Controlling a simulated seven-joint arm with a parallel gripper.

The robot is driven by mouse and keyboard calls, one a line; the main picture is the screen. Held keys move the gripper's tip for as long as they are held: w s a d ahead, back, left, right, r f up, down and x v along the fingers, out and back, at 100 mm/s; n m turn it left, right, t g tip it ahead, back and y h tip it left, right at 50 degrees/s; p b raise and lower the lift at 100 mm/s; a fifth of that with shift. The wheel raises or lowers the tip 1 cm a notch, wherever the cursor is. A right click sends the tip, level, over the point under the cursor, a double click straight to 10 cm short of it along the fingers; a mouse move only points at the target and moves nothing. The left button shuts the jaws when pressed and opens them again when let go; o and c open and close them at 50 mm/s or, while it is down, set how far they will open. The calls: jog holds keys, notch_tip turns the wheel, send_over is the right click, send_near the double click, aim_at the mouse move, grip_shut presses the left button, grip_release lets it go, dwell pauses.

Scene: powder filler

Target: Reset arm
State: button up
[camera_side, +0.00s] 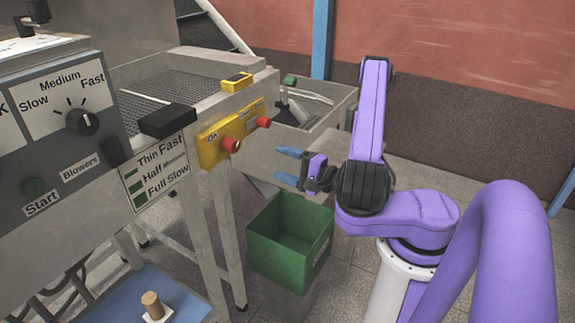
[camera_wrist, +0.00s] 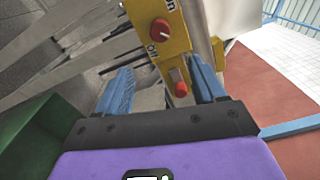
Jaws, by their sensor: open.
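My gripper (camera_side: 282,165) is in the side view, to the right of the machine and above the green bin. Its two blue fingers point left toward the machine and are spread apart with nothing between them. In the wrist view my gripper (camera_wrist: 160,88) shows the blue fingers apart. The yellow switch box (camera_wrist: 170,40) with red controls lies beyond them. My purple arm is folded upright to the right of the bin.
The yellow switch panel (camera_side: 213,148) has two red knobs on the machine's side. A green bin (camera_side: 270,255) stands below my gripper. A metal trough (camera_side: 330,108) is behind it. The grey control panel (camera_side: 50,130) is at left. A red wall closes off the back.

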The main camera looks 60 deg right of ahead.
jog(key=shift+s, duration=0.3)
jog(key=shift+w, duration=0.1)
